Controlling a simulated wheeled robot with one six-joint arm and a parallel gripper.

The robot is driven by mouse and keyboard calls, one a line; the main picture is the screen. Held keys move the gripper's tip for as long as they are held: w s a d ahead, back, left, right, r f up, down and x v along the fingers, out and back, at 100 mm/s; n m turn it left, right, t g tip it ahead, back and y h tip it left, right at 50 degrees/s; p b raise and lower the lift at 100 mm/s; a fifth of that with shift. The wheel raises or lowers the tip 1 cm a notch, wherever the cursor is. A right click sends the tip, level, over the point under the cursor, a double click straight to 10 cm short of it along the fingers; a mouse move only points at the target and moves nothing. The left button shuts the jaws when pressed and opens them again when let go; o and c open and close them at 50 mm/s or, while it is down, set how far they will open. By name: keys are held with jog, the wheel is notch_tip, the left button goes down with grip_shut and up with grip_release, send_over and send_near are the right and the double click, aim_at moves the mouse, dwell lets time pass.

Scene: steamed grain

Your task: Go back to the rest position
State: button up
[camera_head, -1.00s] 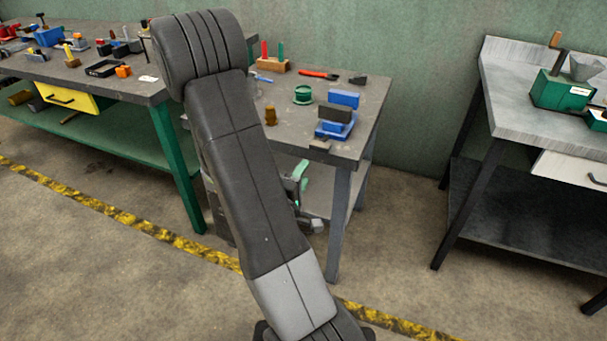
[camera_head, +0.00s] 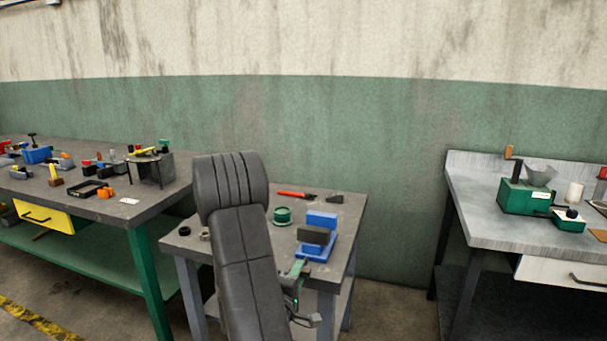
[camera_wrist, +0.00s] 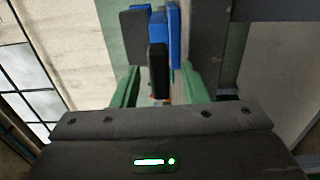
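My arm rises in the middle of the head view and hides part of the small table. My gripper (camera_head: 297,272) shows partly beside the arm, low at the table's front edge, just below the blue fixture in the picture. In the wrist view its two green fingers (camera_wrist: 160,70) stand apart. A black piece (camera_wrist: 158,72) appears between the fingers, with blue parts (camera_wrist: 173,35) beyond; I see no finger touching it. The blue fixture (camera_head: 320,253) with a dark block (camera_head: 313,235) stands on the small table. A blue block (camera_head: 321,219) is behind it.
The small grey table (camera_head: 345,215) also bears a green round part (camera_head: 282,215) and a red-handled tool (camera_head: 295,195). A long bench (camera_head: 160,205) with tools is at left. A metal bench (camera_head: 480,225) with a green scale-like device (camera_head: 525,198) is at right. Floor shows between the tables.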

jog(key=shift+x, duration=1.35)
jog(key=shift+s, duration=0.1)
jog(key=v, duration=1.4)
jog(key=x, duration=1.4)
jog(key=shift+w+d, duration=0.15)
jog(key=shift+w, duration=0.05)
jog(key=shift+s+f+m+b, duration=0.1)
jog(key=shift+m+b, duration=0.2)
jog(key=shift+m, duration=0.7)
jog(key=m+b, duration=0.2)
jog(key=m, duration=0.2)
jog(key=shift+m+b, duration=0.45)
jog(key=shift+m, duration=1.35)
jog(key=shift+s, duration=0.1)
